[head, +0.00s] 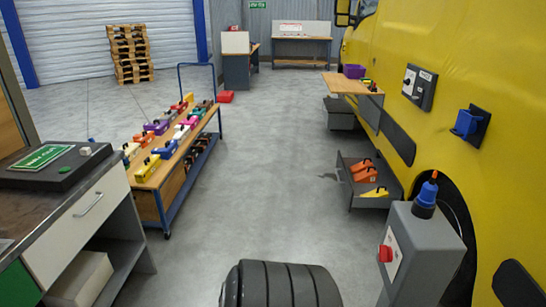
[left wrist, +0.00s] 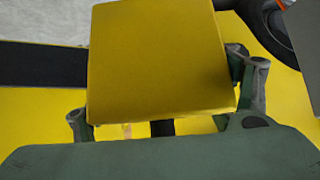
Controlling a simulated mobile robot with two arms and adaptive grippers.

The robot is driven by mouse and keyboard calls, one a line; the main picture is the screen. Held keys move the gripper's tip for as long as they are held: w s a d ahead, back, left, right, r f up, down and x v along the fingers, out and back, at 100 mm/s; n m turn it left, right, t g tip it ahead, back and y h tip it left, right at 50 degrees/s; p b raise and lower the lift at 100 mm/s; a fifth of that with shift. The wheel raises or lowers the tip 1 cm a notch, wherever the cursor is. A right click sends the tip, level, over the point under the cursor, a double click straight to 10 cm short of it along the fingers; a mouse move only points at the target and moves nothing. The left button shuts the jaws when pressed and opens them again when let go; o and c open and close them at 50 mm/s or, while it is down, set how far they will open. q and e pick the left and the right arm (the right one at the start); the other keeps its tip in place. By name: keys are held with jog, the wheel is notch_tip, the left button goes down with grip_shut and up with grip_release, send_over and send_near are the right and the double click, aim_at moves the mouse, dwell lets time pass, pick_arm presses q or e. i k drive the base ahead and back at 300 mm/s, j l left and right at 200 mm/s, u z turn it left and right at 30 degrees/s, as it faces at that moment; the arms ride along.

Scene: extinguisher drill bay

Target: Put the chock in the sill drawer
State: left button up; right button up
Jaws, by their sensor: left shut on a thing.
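My left gripper (left wrist: 166,104) is shut on a yellow chock (left wrist: 160,58) in the left wrist view, one finger on each side. The chock's flat face fills the middle of that view. No gripper shows in the head view. The sill drawer (head: 352,194) is pulled out low on the side of the yellow truck. In it lie orange chocks (head: 364,172) and a yellow chock (head: 374,193) with black handles.
A trolley (head: 168,170) with several coloured chocks stands at left. A counter (head: 98,208) is at near left. A grey post with a red button (head: 418,250) stands near right, and a ribbed black thing (head: 280,284) at the bottom. The middle floor is clear.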

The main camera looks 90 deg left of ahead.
aim_at(364, 190)
jog(key=u, duration=1.45)
